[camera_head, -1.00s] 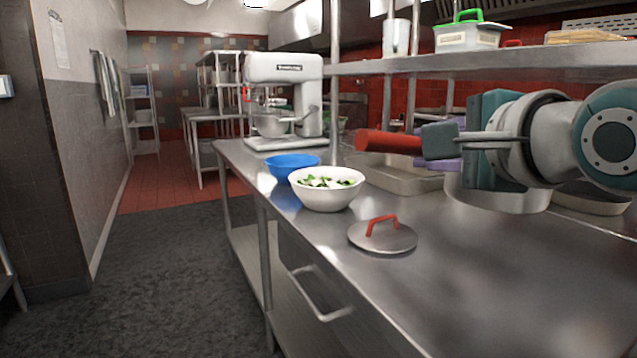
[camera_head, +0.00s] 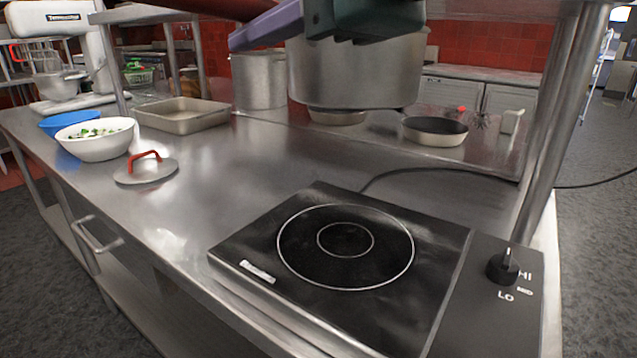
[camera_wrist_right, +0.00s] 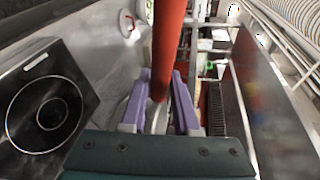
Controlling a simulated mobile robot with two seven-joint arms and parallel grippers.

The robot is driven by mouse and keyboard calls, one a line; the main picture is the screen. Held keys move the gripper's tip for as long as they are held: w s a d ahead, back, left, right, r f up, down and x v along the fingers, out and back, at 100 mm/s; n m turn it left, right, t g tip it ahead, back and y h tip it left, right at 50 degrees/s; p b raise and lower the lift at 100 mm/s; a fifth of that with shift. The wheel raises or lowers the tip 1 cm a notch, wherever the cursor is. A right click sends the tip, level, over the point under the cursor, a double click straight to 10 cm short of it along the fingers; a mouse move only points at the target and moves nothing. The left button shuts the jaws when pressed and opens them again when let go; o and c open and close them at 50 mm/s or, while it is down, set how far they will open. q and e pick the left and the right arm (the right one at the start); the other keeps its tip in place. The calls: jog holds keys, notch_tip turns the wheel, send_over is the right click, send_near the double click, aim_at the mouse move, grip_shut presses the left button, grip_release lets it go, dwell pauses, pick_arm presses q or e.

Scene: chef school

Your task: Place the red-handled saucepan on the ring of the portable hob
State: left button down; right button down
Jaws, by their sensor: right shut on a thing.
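The steel saucepan (camera_head: 355,75) hangs in the air at the top of the head view, above and behind the hob. Its red handle (camera_wrist_right: 170,40) runs between the purple fingers of my right gripper (camera_wrist_right: 160,100), which is shut on it. The gripper's purple finger (camera_head: 265,27) also shows at the top of the head view. The portable hob (camera_head: 235,250) lies flat on the steel counter, its black plate marked by a white-outlined ring (camera_head: 345,240). The ring is bare. The hob also shows at left in the wrist view (camera_wrist_right: 75,75). My left gripper is out of view.
A lid with a red handle (camera_head: 146,170) lies left of the hob. A white bowl (camera_head: 97,143), a blue bowl (camera_head: 60,124), a tray (camera_head: 180,115) and a steel pot (camera_head: 260,80) stand farther back. A metal post (camera_head: 565,120) rises behind the hob's right side.

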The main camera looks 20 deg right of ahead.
notch_tip(320, 180, down, 20)
jog(key=b, duration=0.6)
jog(key=shift+r, duration=0.15)
jog(key=shift+s, duration=0.1)
jog(key=c, duration=0.7)
grip_release()
jog(key=shift+o, duration=0.2)
jog(key=p+v, duration=0.1)
jog(key=v, duration=1.1)
